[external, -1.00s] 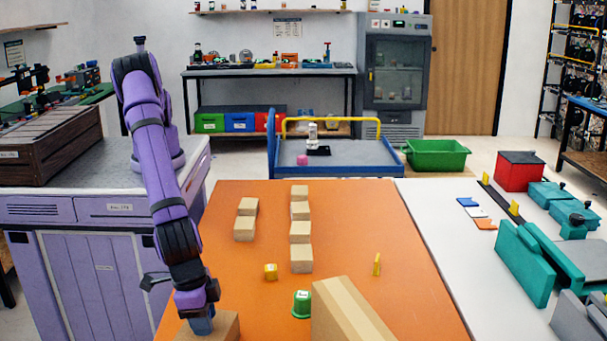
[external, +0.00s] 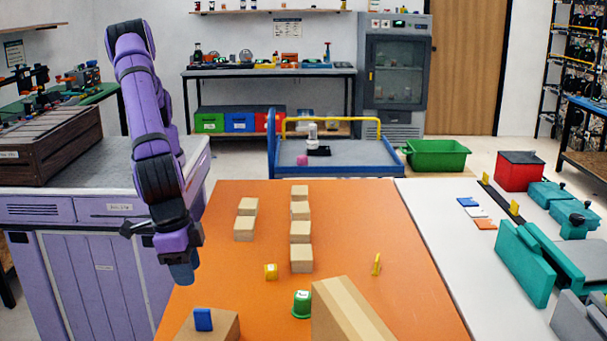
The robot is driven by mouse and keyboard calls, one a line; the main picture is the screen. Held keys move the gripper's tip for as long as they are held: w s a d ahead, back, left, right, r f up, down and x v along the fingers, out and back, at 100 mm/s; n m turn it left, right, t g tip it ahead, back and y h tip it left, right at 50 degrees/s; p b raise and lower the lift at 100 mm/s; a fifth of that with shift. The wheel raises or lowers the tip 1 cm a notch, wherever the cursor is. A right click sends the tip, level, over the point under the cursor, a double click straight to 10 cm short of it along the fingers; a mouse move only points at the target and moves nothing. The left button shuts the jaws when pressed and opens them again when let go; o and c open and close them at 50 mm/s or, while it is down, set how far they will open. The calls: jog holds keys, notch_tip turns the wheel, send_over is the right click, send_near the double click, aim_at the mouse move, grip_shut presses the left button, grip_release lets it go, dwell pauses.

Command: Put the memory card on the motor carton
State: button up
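A small blue upright piece, which looks like the memory card (external: 203,319), stands on top of a brown carton (external: 226,328) at the front left of the orange table. This carton appears to be the motor carton; no label on it is readable, and the frame's lower edge cuts it off. My gripper (external: 182,274) hangs above and behind the carton, pointing down, clear of the blue card. Its blue-grey fingers look close together, but the gap between them cannot be made out.
A larger taped carton (external: 345,318) stands at the front centre, with a green-topped item (external: 302,304) beside it. A yellow piece (external: 270,272), a thin yellow piece (external: 376,265) and several small tan boxes (external: 301,259) stand farther back. The table's right half is mostly clear.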

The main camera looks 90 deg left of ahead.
jog(key=w+a+r+h, duration=0.1)
jog(key=w+a+r, duration=0.7)
jog(key=a+r, duration=0.3)
jog(key=w+a+r, duration=0.8)
jog(key=a+r, duration=0.1)
jog(key=a, duration=0.4)
jog(key=w+a+r, duration=0.1)
jog(key=a+r, duration=0.3)
jog(key=a, duration=0.3)
jog(key=a+r, duration=0.3)
jog(key=a, duration=0.4)
jog(key=s+a+r+t, duration=0.1)
jog(key=s+a+r, duration=0.15)
jog(key=a, duration=0.55)
jog(key=s+a+r, duration=0.2)
jog(key=s+a, duration=0.1)
jog(key=a, duration=0.4)
jog(key=s+a+r+t, duration=0.1)
jog(key=s+a+r, duration=0.15)
jog(key=a, duration=0.55)
jog(key=s+a+f, duration=0.2)
jog(key=s+a, duration=0.3)
jog(key=s, duration=0.3)
jog(key=s+a+f+t+y, duration=0.1)
jog(key=s+a+f, duration=0.1)
jog(key=s+a, duration=0.4)
jog(key=shift+s+f, duration=0.4)
jog(key=shift+s, duration=0.85)
